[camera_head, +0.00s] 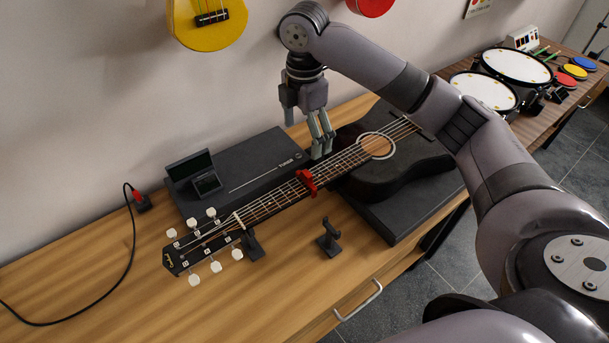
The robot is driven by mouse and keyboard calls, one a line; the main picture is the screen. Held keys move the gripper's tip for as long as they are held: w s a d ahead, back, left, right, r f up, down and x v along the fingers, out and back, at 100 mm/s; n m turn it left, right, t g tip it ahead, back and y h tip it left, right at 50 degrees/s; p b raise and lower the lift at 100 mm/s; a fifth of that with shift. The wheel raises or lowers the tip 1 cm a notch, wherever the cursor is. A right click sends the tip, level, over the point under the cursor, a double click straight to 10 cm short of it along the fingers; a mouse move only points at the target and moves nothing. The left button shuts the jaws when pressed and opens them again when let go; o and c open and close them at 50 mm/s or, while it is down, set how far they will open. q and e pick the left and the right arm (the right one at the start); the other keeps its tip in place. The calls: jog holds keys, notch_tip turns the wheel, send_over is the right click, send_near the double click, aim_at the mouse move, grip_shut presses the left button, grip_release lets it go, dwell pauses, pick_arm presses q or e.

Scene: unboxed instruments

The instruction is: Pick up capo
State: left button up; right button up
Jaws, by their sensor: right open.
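The red capo (306,181) sits on the neck of the black acoustic guitar (388,176), partway along the fretboard. The guitar lies face up on the table, its headstock toward the lower left. My right gripper (322,155) points downward above the neck, a little above and to the right of the capo in the picture. Its fingers are apart and hold nothing. My left gripper is not in view.
A black tuner box (262,166) lies behind the neck. Small black stands (329,238) are near the neck. Drums (516,66) stand at the far right. The front left of the wooden table (200,320) is mostly clear. A drawer handle (359,301) projects from its front.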

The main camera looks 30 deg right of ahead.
aim_at(306, 172)
notch_tip(306, 172, down, 9)
jog(key=shift+f+p, duration=0.1)
jog(key=shift+p, duration=0.55)
jog(key=f, duration=0.1)
jog(key=f+p, duration=0.1)
jog(key=f, duration=0.2)
jog(key=shift+s+d+f+p, duration=0.1)
jog(key=shift+s+f+p, duration=0.2)
jog(key=shift+f, duration=0.5)
jog(key=c, duration=1.3)
jog(key=shift+r, duration=0.15)
